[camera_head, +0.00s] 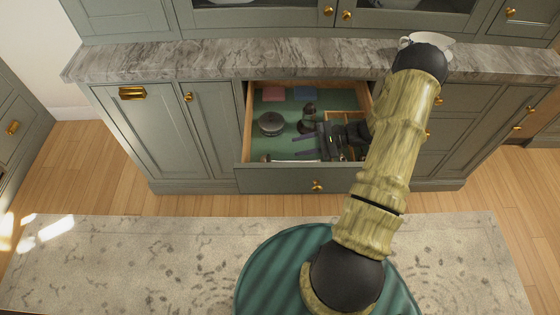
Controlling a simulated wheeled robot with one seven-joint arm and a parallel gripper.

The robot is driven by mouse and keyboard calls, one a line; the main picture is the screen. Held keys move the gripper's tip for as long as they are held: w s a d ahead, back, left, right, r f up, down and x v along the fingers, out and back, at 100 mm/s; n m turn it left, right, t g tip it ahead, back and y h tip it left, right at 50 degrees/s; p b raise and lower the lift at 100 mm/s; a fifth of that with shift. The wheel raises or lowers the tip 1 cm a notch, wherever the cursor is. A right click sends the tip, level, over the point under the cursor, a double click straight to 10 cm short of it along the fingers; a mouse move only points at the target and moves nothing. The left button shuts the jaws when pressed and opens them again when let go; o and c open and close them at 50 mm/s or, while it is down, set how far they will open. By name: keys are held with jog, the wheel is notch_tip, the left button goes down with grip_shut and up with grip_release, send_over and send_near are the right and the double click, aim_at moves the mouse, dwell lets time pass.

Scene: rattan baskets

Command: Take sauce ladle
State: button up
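The drawer (247,134) is pulled open below the counter and has a green lining. My gripper (308,141) is dark and reaches into the drawer from the right. Its fingers are small and dark against dark items, so I cannot tell whether they are open or shut. A dark item with rounded parts (309,112) lies just behind the gripper. A thin pale item (290,161) with a rounded left end lies along the drawer's front. I cannot tell for sure which item is the sauce ladle; my gripper and arm hide the drawer's right part.
A wooden divider (352,117) is at right. A white cup (436,42) stands on the marble counter (200,58) behind my arm.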

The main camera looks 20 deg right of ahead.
aim_at(272, 161)
jog(key=x, duration=0.5)
jog(key=x, duration=0.2)
jog(key=p+x, duration=0.1)
jog(key=x, duration=0.2)
jog(key=shift+s+a+f, duration=0.1)
jog(key=shift+s+f, duration=0.1)
jog(key=shift+f, duration=0.05)
dwell(0.4)
grip_shut()
